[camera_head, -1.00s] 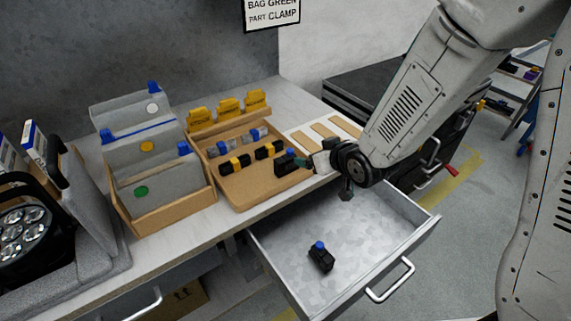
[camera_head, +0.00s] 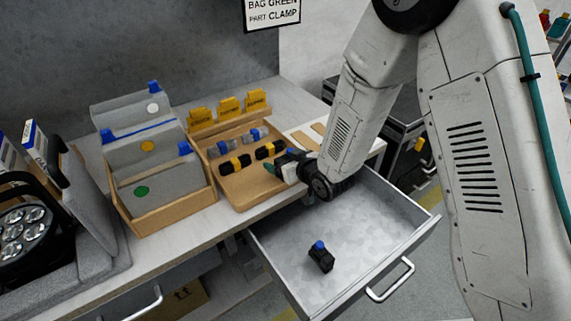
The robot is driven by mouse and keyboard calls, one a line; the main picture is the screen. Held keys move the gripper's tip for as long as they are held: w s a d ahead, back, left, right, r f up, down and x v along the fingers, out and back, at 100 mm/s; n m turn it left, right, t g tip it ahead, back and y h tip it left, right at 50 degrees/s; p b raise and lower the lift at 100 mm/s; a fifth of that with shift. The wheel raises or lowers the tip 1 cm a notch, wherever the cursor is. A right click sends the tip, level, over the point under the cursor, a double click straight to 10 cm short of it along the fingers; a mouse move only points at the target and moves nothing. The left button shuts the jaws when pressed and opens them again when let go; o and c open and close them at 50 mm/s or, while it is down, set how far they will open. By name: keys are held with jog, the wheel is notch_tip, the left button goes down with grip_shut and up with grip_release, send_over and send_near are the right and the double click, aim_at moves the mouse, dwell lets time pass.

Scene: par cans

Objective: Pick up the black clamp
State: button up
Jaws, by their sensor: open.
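A black clamp with a blue knob (camera_head: 321,258) lies alone on the floor of the open metal drawer (camera_head: 372,225). Black clamps with yellow bands, one at the left (camera_head: 234,164) and one at the right (camera_head: 268,150), sit in the wooden tray (camera_head: 245,198) on the bench. My gripper (camera_head: 276,167) is over the tray's right side, close to the right banded clamp, with its jaws open. It is up and to the left of the drawer's clamp, well apart from it. My wrist partly hides the tray's right edge.
Clear clamps with blue parts (camera_head: 236,139) and yellow tags (camera_head: 229,104) are at the tray's back. A box of grey dividers (camera_head: 170,210) stands left of it, beside a work lamp (camera_head: 22,230). A sign (camera_head: 272,13) hangs above. The drawer's front and handle (camera_head: 392,281) jut out.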

jog(key=c, duration=1.2)
jog(key=shift+r, duration=0.1)
